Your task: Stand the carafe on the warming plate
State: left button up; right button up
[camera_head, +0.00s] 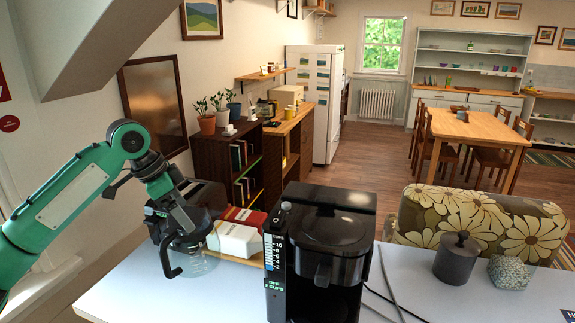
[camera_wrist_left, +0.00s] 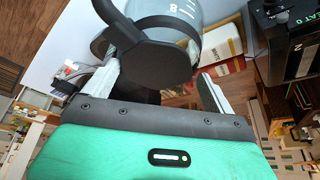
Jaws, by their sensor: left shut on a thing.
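The carafe (camera_head: 196,262) is clear glass with a black lid and a black handle. It hangs from my left gripper (camera_head: 178,228), to the left of the black coffee maker (camera_head: 325,222). In the left wrist view, the carafe (camera_wrist_left: 185,22) shows its glass with white marks and its dark lid just beyond the fingers of my left gripper (camera_wrist_left: 160,92). The gripper is shut on the carafe; the exact contact is partly hidden. The warming plate is hidden in the head view by the coffee maker's body. My right gripper is not in view.
A dark canister (camera_head: 456,260) and a speckled block (camera_head: 510,272) stand at the right. Cables run beside the coffee maker. The table's front left is clear.

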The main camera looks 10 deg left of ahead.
aim_at(214, 262)
pick_arm(q)
jog(key=s+d+f+n, duration=0.1)
jog(key=d+f, duration=0.1)
jog(key=f, duration=0.1)
jog(key=s+d+f+n+y, duration=0.1)
jog(key=d+f+n, duration=0.1)
jog(key=d+f, duration=0.1)
jog(key=s+d+f+n+t, duration=0.1)
jog(key=d+f+n, duration=0.1)
jog(key=d+f, duration=0.1)
jog(key=shift+s+d+f+y, duration=0.15)
jog(key=shift+f, duration=0.25)
jog(key=shift+s+d+f+y, duration=0.1)
jog(key=shift+f+y, duration=0.05)
jog(key=shift+f, duration=0.2)
jog(key=s+d+f+n+y, duration=0.1)
jog(key=s+d+f+n, duration=0.3)
jog(key=s+d+f, duration=0.1)
jog(key=shift+s+d+f+n+t+y, duration=0.3)
jog(key=shift+s+d+f+n+y, duration=0.15)
jog(key=shift+d, duration=0.75)
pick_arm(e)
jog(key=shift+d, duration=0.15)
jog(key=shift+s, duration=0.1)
